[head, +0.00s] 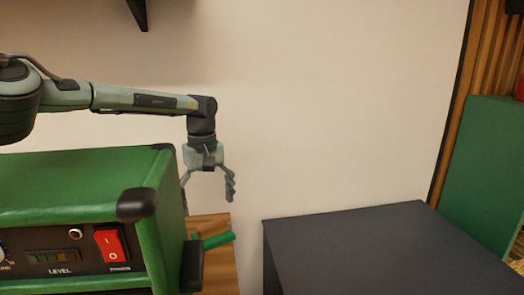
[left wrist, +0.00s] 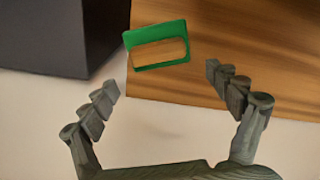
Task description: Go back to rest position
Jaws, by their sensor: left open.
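My left gripper (head: 208,188) hangs downward beside the right side of the green amp (head: 100,180), in front of the pale wall. Its fingers are spread apart with nothing between them. In the left wrist view the open fingers (left wrist: 163,80) frame a small green rectangular piece (left wrist: 157,29) beyond them, with wood showing inside its outline. In the head view a green piece (head: 215,240) shows low at the amp's right side, over a wooden surface (head: 218,270). My right gripper is not in view.
The amp's front has a red power switch (head: 111,244). A dark box-like surface (head: 370,245) stands at the lower right, its top bare. A green panel (head: 485,165) stands at the far right. A dark bracket (head: 139,12) is on the wall above my arm.

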